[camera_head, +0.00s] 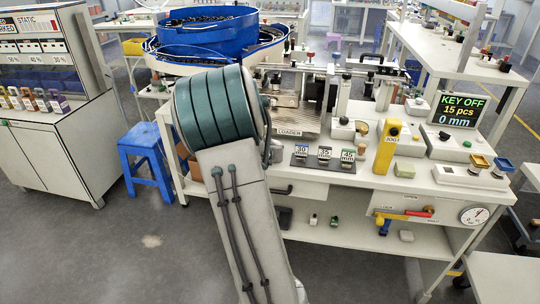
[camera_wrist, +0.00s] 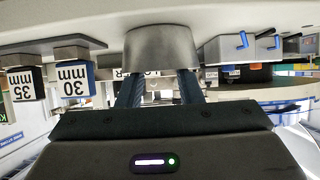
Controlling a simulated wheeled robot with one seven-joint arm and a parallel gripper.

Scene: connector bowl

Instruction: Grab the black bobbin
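I cannot make out a black bobbin for certain in either view. In the wrist view a dark grey, rounded cylinder (camera_wrist: 160,48) is at the top middle, right at the ends of my fingers. It may be the bobbin, but its colour looks grey. My gripper (camera_wrist: 160,82) shows two dark blue fingers set apart. I cannot tell whether they touch the cylinder or only stand close to it. In the head view my own arm hides my gripper and the bench area behind it.
The 30 mm block (camera_head: 301,153), 35 mm block (camera_head: 324,154) and 45 mm block (camera_head: 347,157) stand on a dark plate just right of my arm. A yellow post (camera_head: 388,148) and a display (camera_head: 459,117) are farther right. A blue bowl feeder (camera_head: 208,28) is behind.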

